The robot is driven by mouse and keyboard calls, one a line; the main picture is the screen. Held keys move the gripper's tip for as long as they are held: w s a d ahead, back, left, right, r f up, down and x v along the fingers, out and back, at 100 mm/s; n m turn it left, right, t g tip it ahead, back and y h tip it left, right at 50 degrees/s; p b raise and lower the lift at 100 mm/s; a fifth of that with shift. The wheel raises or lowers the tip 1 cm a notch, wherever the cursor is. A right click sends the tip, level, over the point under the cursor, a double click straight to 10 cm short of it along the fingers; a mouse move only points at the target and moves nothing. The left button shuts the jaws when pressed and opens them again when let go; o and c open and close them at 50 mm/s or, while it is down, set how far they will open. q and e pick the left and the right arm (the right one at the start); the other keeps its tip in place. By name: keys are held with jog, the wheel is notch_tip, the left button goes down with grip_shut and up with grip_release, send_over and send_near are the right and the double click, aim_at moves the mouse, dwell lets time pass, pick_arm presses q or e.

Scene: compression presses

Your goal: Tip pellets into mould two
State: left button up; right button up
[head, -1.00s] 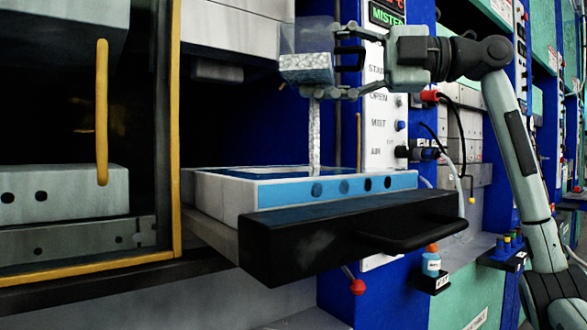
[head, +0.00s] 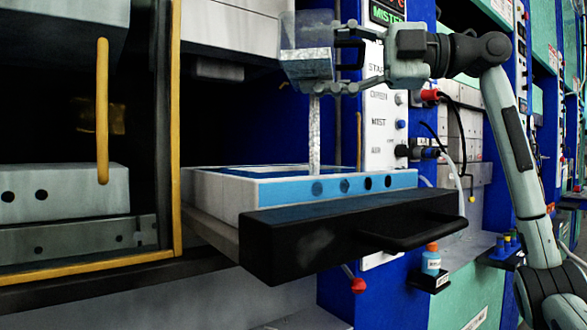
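My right gripper (head: 358,66) is shut on a clear, open-topped container (head: 301,28) held above the mould. Grey-white pellets (head: 306,64) lie in its lower part, their surface slanting. A thin stream of pellets (head: 314,135) falls from the container into the mould (head: 225,196). The mould is a pale block with a blue front band and dark holes, pulled out on a tray with a black front and handle (head: 345,236). Its cavity is seen at a low angle, so the fill level is hidden. No number on the mould is readable. My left gripper is not in view.
A control panel (head: 383,120) with buttons stands close behind the gripper. A yellow-framed press opening (head: 176,130) is at left. A small blue bottle with an orange cap (head: 431,260) sits on a shelf below right. A red-knobbed lever (head: 357,285) sticks out below the tray.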

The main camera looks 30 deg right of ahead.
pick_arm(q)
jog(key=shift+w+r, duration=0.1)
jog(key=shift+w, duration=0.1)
pick_arm(e)
jog(key=shift+r, duration=0.1)
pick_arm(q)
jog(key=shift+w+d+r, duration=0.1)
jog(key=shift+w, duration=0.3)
pick_arm(e)
jog(key=shift+w+d+m, duration=0.1)
jog(key=shift+d+m, duration=0.05)
jog(key=shift+m, duration=0.35)
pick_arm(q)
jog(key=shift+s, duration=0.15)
pick_arm(e)
jog(key=shift+r, duration=0.15)
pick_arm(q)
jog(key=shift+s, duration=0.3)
pick_arm(e)
jog(key=shift+w+m, duration=0.1)
jog(key=shift+m, duration=0.2)
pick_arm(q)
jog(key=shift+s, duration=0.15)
pick_arm(e)
jog(key=shift+d, duration=0.1)
jog(key=shift+r+m, duration=0.1)
jog(key=shift+m, duration=0.2)
